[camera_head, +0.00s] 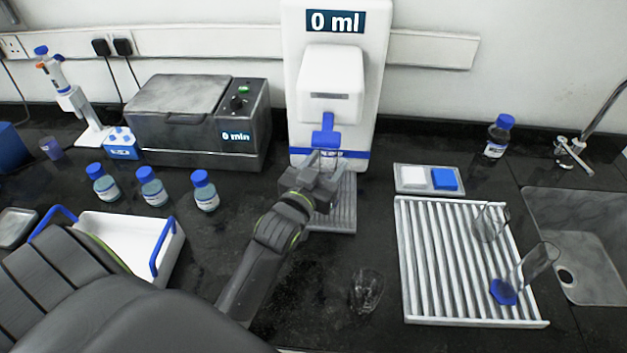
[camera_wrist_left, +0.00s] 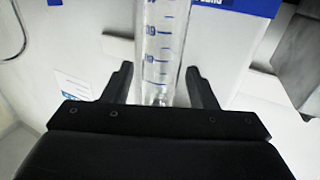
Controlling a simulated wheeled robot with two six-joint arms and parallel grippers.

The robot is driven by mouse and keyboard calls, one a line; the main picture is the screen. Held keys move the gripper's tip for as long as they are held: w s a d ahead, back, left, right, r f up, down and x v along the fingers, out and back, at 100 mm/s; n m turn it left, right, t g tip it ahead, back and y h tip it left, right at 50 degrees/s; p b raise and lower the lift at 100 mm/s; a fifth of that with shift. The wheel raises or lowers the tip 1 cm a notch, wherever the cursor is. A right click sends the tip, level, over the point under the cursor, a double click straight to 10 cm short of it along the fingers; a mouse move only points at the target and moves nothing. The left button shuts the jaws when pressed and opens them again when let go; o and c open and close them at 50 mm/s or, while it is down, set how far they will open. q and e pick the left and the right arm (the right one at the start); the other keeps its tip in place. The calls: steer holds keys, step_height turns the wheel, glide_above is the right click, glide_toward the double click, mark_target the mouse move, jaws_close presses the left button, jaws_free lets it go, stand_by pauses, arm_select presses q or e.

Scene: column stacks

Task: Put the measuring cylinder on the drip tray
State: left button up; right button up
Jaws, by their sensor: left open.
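The measuring cylinder, a clear tube with blue graduation marks, shows in the left wrist view (camera_wrist_left: 162,50) between the two fingers of my left gripper (camera_wrist_left: 162,85). Its foot is outside that view. In the head view my left gripper (camera_head: 325,175) is just in front of the white dispenser, above the grey ribbed drip tray (camera_head: 345,215). It is open, with a finger on each side of the cylinder. The gripper largely hides the cylinder in the head view, so I cannot tell how its foot meets the tray. My right gripper is out of view.
The white dispenser (camera_head: 338,80) reads 0 ml. A draining rack (camera_head: 440,260) on the right holds clear glassware, including a tube with a blue foot (camera_head: 503,292). A clear glass (camera_head: 366,290) stands near the front. Blue-capped bottles (camera_head: 152,188) and a white tray (camera_head: 125,235) are left.

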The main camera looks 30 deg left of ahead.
arm_select(q)
steer(key=s+b, duration=0.3)
steer(key=s, duration=0.8)
steer(key=shift+s+d, duration=0.25)
steer(key=shift+d, duration=0.1)
